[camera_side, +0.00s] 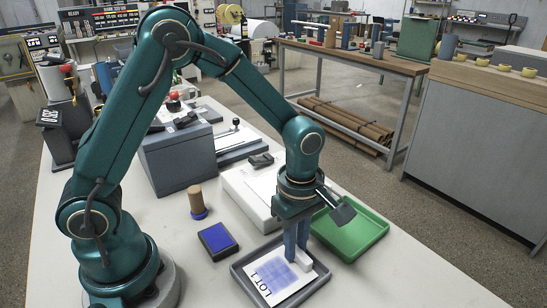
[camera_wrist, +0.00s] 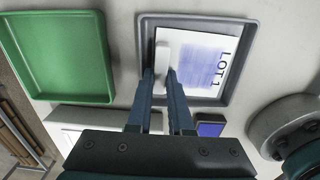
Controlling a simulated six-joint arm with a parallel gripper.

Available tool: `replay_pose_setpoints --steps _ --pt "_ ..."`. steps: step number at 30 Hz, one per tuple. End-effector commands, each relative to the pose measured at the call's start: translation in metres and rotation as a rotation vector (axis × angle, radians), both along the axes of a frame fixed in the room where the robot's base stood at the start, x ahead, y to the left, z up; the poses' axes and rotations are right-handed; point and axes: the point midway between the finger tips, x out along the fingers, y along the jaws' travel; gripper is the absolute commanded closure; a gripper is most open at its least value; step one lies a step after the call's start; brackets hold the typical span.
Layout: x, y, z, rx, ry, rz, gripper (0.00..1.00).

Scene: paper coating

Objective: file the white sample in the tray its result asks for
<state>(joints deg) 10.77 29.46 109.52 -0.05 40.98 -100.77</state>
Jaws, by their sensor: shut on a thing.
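The white sample (camera_side: 276,277) is a flat sheet marked "LOT 1" with a patchy blue area. It lies within the grey tray (camera_side: 241,276), and also shows in the wrist view (camera_wrist: 224,75) inside that tray (camera_wrist: 188,20). A small white block (camera_wrist: 163,54) sits at the sheet's edge. My gripper (camera_side: 298,257) points down over the tray, its fingers (camera_wrist: 160,74) shut on this block. Whether the sheet touches the tray floor is unclear. The green tray (camera_side: 366,238) is empty and stands just right of the grey one in the side view.
A blue pad (camera_side: 217,239) and a wooden-handled stamp (camera_side: 196,201) stand left of the grey tray. A white slab (camera_side: 243,194) lies behind it, near a grey machine (camera_side: 178,155). The front right of the table is clear.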

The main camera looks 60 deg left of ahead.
Motion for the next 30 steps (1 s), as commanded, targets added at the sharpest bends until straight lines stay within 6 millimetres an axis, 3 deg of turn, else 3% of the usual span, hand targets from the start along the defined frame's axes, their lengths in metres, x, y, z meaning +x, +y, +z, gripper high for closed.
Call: replay_pose_setpoints --steps 7,8,9,10,11,22,30 --pt "0.000 0.000 -0.005 0.000 0.002 0.000 1.00" --pt "0.000 0.000 -0.005 0.000 0.002 0.000 0.78" --pt "0.000 0.000 -0.005 0.000 0.001 0.000 0.62" --pt "0.000 0.000 -0.005 0.000 0.001 0.000 0.51" --pt "0.000 0.000 -0.005 0.000 0.001 0.000 0.46" --pt "0.000 0.000 -0.001 0.000 -0.001 0.000 0.46" --pt "0.000 0.006 0.041 -0.001 -0.007 0.005 0.46"
